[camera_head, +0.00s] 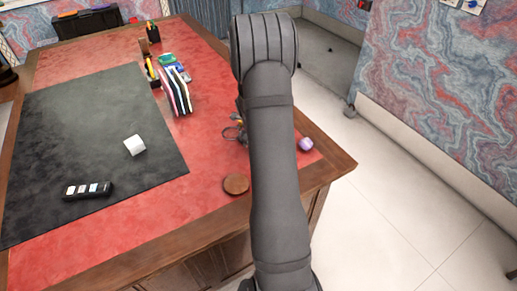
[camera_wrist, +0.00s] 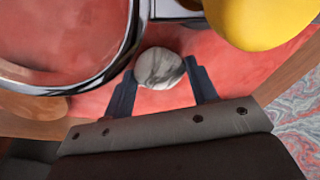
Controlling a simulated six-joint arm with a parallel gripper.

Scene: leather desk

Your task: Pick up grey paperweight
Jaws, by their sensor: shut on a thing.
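The grey paperweight (camera_wrist: 159,68) is a round stone piece with white and dark grey marbling, seen at the upper middle of the wrist view. My gripper (camera_wrist: 160,78) has its two dark fingers on either side of it and is shut on it. The red desk top shows around it; I cannot tell whether the paperweight touches the desk. In the head view my arm hides both the gripper and the paperweight.
A large shiny metal ring (camera_wrist: 128,40) lies close on the left in the wrist view, a yellow object (camera_wrist: 262,18) close on the right. In the head view, a brown disc (camera_head: 236,184) and purple object (camera_head: 305,144) flank my arm. The dark mat (camera_head: 85,130) has free room.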

